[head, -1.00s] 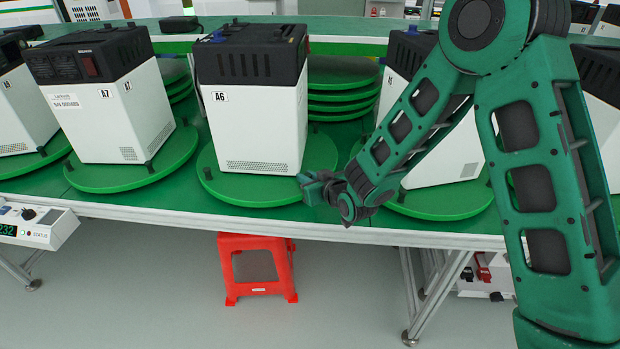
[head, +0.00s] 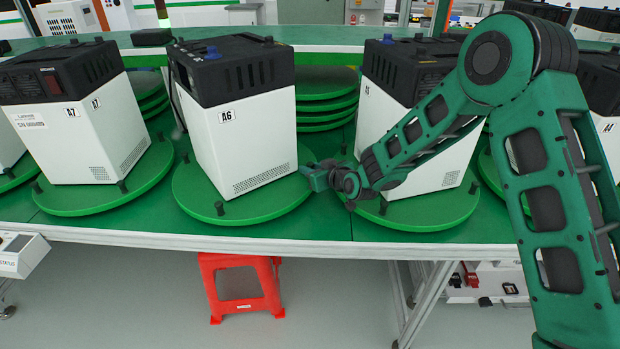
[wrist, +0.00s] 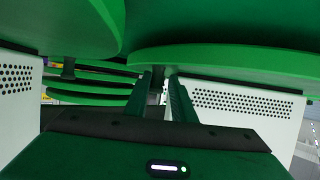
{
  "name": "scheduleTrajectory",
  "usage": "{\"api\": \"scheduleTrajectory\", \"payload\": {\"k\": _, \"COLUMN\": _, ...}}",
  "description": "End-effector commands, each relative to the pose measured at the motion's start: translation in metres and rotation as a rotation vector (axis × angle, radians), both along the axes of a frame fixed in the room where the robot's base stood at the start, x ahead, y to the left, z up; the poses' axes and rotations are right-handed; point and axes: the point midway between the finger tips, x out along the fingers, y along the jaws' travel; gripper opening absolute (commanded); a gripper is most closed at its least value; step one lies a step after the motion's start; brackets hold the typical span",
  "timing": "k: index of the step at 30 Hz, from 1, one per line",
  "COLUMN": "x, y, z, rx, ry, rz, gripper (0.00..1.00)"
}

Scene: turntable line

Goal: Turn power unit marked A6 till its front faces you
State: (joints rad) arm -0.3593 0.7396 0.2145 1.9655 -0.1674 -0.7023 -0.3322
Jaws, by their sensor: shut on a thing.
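The power unit marked A6 (head: 235,140) is a white box with a black top, upright on a round green turntable (head: 200,205). I see no display or controls on these faces. Dark pegs (head: 219,208) stand at the turntable's rim. In the wrist view the fingers (wrist: 160,95) meet the turntable's edge (wrist: 230,62).
Unit A7 (head: 70,140) stands on its turntable to the left. Unit A5 (head: 385,120) stands close on the right, behind my arm. Spare green discs (head: 325,100) are stacked behind. A red stool (head: 240,270) is under the table.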

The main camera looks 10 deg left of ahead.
Motion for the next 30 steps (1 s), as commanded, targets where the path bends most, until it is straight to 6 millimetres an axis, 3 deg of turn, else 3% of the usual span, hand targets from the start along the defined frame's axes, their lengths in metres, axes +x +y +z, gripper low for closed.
{"api": "scheduleTrajectory", "payload": {"k": 9, "x": 0.026, "y": 0.011, "z": 0.004, "rx": 0.013, "ry": 0.0, "rz": 0.013, "gripper": 0.0}}
{"api": "scheduleTrajectory", "payload": {"k": 27, "x": 0.029, "y": 0.015, "z": 0.003, "rx": 0.014, "ry": 0.003, "rz": 0.019, "gripper": 0.0}}
{"api": "scheduleTrajectory", "payload": {"k": 28, "x": 0.029, "y": 0.015, "z": 0.003, "rx": 0.013, "ry": 0.003, "rz": 0.018, "gripper": 0.23}}
{"api": "scheduleTrajectory", "payload": {"k": 30, "x": 0.029, "y": 0.015, "z": 0.003, "rx": 0.013, "ry": 0.004, "rz": 0.019, "gripper": 0.34}}
